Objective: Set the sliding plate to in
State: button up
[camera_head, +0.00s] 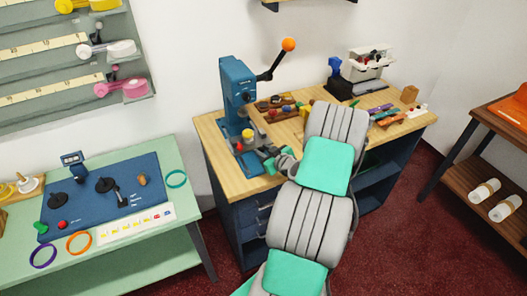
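A blue press (234,91) stands at the left end of the wooden-topped bench, with a black lever ending in an orange ball (288,45). Its low blue base (251,163) reaches toward the bench's front edge. A small yellow round piece (248,133) and a red piece sit at the base. I cannot clearly make out the sliding plate or its position. My gripper (271,161) is low beside the right front of the base, pointing left. My grey and teal arm rises from the bottom and hides the bench behind it. The fingers are too small to read, and contact cannot be told.
A green table (172,155) with a blue panel stands left. A brown shelf unit (465,156) stands right.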

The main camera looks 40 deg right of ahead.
grip_shut()
jog(key=shift+w, duration=0.1)
dwell(0.9)
